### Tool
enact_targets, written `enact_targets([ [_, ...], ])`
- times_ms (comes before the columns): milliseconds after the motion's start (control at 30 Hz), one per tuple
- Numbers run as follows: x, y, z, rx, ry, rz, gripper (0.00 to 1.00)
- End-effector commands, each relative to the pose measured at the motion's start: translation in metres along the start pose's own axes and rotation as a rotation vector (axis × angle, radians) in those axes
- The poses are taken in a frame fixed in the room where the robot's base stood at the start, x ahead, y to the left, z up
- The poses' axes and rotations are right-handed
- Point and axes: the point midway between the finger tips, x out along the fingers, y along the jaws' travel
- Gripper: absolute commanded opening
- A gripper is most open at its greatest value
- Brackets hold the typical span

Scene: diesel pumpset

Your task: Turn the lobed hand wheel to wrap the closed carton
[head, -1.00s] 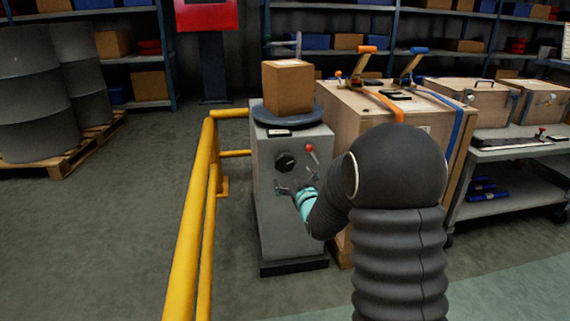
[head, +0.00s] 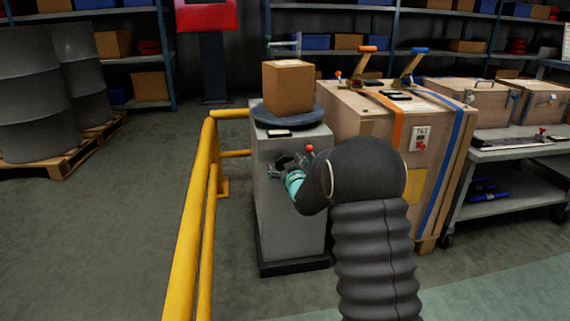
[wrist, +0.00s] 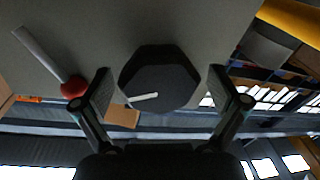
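The closed carton (head: 288,87) sits upright on a round dark turntable (head: 287,115) on top of a grey cabinet (head: 290,215). The dark lobed hand wheel (wrist: 160,77) with a pale pointer line is on the cabinet's front face; in the head view my gripper (head: 285,168) partly hides it. In the wrist view my gripper (wrist: 160,88) is open, with one finger on each side of the wheel. A gap shows between each fingertip and the wheel.
A red-knobbed lever (wrist: 72,86) is close beside one finger; its red knob shows in the head view (head: 310,149). A yellow rail (head: 195,220) runs left of the cabinet. A strapped wooden crate (head: 350,110) stands close on the right.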

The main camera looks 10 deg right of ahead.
Motion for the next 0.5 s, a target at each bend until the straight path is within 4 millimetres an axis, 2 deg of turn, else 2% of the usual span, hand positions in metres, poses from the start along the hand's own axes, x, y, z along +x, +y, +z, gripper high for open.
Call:
enact_targets([
  [33, -0.0001, 0.0000, -0.0001, 0.000, 0.000, 0.000, 0.81],
  [200, -0.0001, 0.0000, -0.0002, 0.000, 0.000, 0.000, 0.38],
  [500, 0.0000, -0.0001, -0.0004, 0.020, 0.003, 0.000, 0.37],
])
